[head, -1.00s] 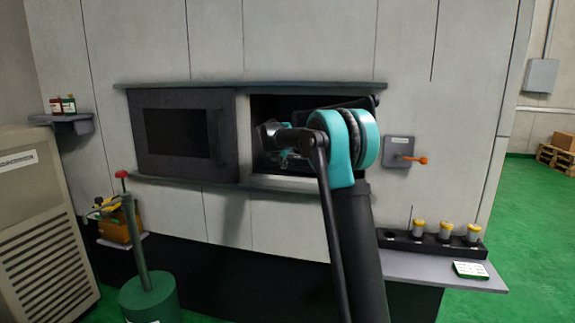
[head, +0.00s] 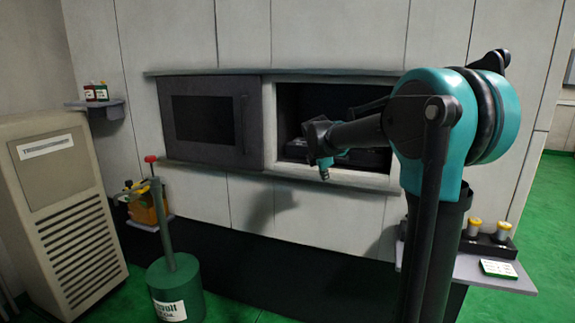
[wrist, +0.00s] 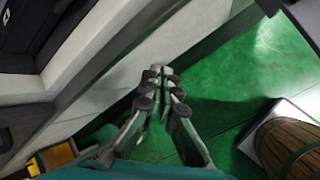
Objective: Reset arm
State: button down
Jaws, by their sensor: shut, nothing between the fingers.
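My arm (head: 430,130) stands large at the right of the head view, bent at its teal joint, with the forearm pointing left. My gripper hangs from the wrist end, in front of the open bay (head: 300,105) of the grey machine; its fingers are hard to make out there. In the wrist view my gripper (wrist: 160,85) shows with its fingers together and nothing between them. Green floor (wrist: 215,75) lies beyond the fingertips, and the machine's pale ledge (wrist: 100,60) runs along the left.
A dark sliding door (head: 212,125) covers the left bay. A green post on a round base (head: 175,285) stands in front, near an orange box (head: 148,210). A beige cabinet (head: 60,190) is at left. A shelf (head: 475,270) with yellow-capped jars (head: 474,228) is partly behind my arm.

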jog(key=s+d+f+m+g, duration=0.1)
jog(key=s+f+m, duration=0.6)
jog(key=s, duration=0.5)
jog(key=s+d+f+m+y, duration=0.1)
jog(key=s+d+f+m, duration=0.1)
jog(key=s+f+m, duration=0.5)
jog(key=s+d+f+m+g+y, duration=0.1)
jog(key=s+f+m, duration=0.6)
jog(key=s, duration=1.1)
notch_tip(320, 180, down, 2)
jog(key=shift+d+f+m+g, duration=0.25)
jog(key=shift+d+m+g, duration=0.05)
jog(key=shift+d+m, duration=0.15)
jog(key=shift+w+r, duration=0.1)
jog(key=shift+w, duration=0.05)
